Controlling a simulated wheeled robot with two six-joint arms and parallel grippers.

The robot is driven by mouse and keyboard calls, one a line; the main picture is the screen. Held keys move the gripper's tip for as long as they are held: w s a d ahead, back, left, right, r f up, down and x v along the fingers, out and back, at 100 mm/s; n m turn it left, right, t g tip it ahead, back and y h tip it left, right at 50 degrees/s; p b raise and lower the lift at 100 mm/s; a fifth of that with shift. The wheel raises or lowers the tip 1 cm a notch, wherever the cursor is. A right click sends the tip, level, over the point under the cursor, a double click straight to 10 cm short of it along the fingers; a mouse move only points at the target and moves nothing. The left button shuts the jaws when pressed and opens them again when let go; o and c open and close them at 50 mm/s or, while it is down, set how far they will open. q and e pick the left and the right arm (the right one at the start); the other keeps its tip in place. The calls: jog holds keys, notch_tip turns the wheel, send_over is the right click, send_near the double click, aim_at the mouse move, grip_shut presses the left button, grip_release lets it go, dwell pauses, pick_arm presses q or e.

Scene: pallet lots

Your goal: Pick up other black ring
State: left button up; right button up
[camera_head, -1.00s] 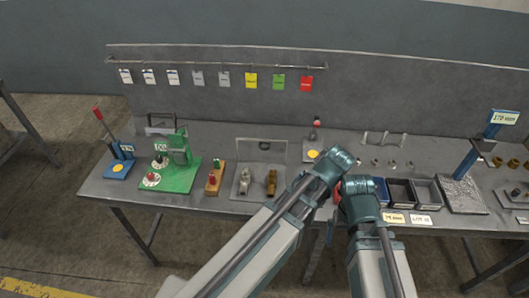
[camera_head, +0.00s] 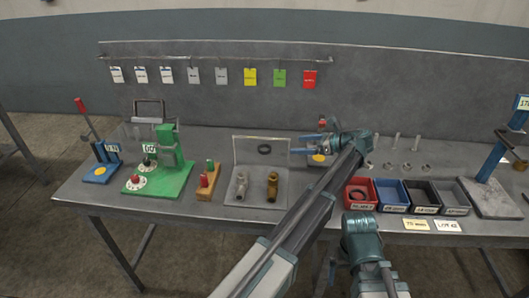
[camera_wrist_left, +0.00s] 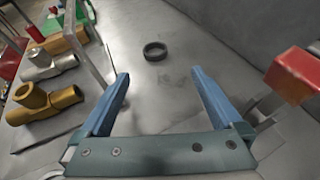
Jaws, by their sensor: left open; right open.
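A black ring (camera_head: 264,149) shows behind the two pipe fittings, by the upright panel of their stand. In the left wrist view the black ring (camera_wrist_left: 155,51) lies flat on the grey tabletop, just beyond the fingertips and roughly centred between them. My left gripper (camera_head: 296,146) is open and empty, its blue fingers pointing left toward the ring; the open fingers also show in the left wrist view (camera_wrist_left: 160,74). A dark ring shape (camera_head: 358,193) shows inside the red bin. My right arm is low at the front; its fingers are not visible.
A brass fitting (camera_head: 272,186) and a silver fitting (camera_head: 241,186) stand left of my left gripper. The red bin (camera_head: 347,201) is beside blue, black and grey bins. A green fixture (camera_head: 166,180) and a red-handled press (camera_head: 101,170) stand at left.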

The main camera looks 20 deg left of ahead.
pick_arm(q)
jog(key=b, duration=0.3)
send_near(260, 147)
jog(key=shift+w+d+f, duration=0.25)
jog(key=shift+d, duration=0.15)
jog(key=shift+a, duration=0.5)
jog(key=shift+a+f, duration=0.3)
jog(key=shift+a, duration=0.25)
jog(key=b+x, duration=0.1)
jog(key=x, duration=0.3)
jog(key=shift+s+b, duration=0.25)
jog(key=shift+b, duration=0.15)
jog(key=shift+r, duration=0.1)
jog(key=c, duration=1.4)
jog(key=shift+r, duration=0.1)
notch_tip(260, 147, up, 18)
jog(key=p, duration=1.8)
